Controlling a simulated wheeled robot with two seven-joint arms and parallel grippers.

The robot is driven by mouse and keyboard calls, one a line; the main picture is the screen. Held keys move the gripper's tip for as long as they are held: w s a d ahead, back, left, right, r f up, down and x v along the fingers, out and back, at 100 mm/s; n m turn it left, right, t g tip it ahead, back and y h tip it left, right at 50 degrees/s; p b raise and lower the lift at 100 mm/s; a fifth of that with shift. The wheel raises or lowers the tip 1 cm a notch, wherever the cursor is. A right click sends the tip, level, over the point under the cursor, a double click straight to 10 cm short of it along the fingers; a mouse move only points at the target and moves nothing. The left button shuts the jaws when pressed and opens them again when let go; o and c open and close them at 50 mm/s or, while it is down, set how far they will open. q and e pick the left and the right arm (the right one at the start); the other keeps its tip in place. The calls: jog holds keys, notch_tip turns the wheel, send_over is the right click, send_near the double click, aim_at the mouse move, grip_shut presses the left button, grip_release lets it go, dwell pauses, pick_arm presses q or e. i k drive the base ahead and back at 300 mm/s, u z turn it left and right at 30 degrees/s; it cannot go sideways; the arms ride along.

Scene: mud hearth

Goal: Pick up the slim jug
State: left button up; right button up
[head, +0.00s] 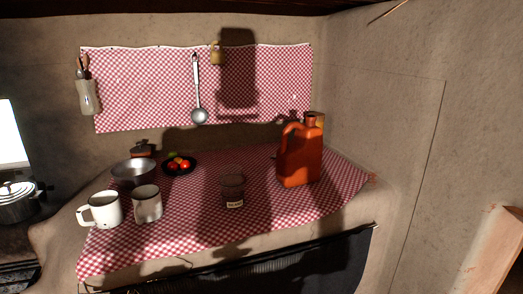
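An orange-red jug (299,160) with a side handle and a dark cap stands upright at the right of the checked cloth (190,235). It is the only jug-like thing I make out in the head view. Its handle is at its upper left. Part of a brownish object (319,121) shows behind its upper right and is mostly hidden. Neither of my grippers is in view.
A dark labelled jar (232,190) stands left of the jug. Two white mugs (104,209) (147,204), a metal bowl (134,172) and a dark fruit bowl (180,167) are farther left. A ladle (199,115) hangs on the wall. Cloth in front of the jug is clear.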

aim_at(299, 161)
jog(key=z, duration=0.25)
jog(key=i, duration=0.85)
jog(key=z, duration=0.65)
